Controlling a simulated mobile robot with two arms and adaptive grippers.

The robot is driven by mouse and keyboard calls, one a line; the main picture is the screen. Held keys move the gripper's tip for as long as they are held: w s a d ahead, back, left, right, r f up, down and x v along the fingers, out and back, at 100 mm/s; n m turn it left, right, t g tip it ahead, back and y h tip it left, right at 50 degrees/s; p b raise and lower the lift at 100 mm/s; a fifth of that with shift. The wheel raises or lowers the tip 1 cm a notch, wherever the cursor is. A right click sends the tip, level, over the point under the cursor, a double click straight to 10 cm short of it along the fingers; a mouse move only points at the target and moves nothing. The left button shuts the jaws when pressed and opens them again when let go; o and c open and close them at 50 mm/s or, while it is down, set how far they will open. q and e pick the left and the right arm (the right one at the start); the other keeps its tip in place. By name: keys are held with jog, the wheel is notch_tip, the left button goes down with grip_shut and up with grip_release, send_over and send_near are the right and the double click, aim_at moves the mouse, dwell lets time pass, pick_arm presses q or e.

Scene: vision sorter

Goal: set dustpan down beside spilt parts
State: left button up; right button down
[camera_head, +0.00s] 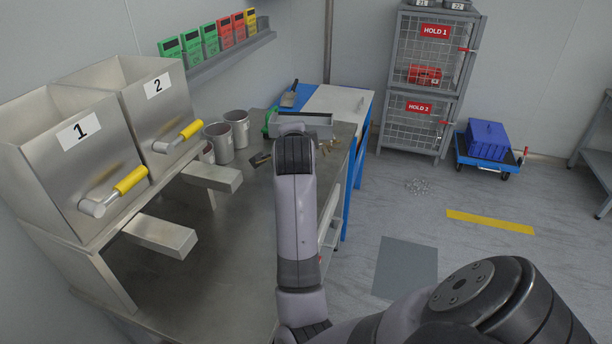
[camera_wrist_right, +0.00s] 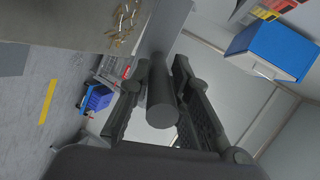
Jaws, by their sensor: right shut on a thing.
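My right gripper (camera_wrist_right: 160,95) is shut on a dark round handle (camera_wrist_right: 162,105) in the wrist view. A grey piece (camera_wrist_right: 168,25) continues beyond it, seemingly the dustpan. In the head view a grey, shallow, pan-like shape (camera_head: 318,120) shows just beyond my right arm's end, which hides the fingers. Spilt brass-coloured parts (camera_head: 328,147) lie loose on the steel bench, just right of my arm's end; they also show in the wrist view (camera_wrist_right: 122,22). Whether the pan touches the bench I cannot tell. My left gripper is out of view.
Two steel hoppers (camera_head: 80,150) with yellow handles stand at the left of the bench (camera_head: 225,270). Metal cups (camera_head: 236,130) and a small dark object (camera_head: 260,160) are near the arm. A blue-framed, pale-topped table (camera_head: 335,100) stands behind. Small silvery bits (camera_head: 417,186) lie on the floor.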

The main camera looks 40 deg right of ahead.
jog(key=shift+w+d+r, duration=0.1)
jog(key=shift+d+r, duration=0.1)
jog(key=shift+d, duration=0.15)
jog(key=shift+d+f, duration=0.1)
jog(key=shift+f, duration=9.75)
jog(key=c, duration=1.5)
grip_release()
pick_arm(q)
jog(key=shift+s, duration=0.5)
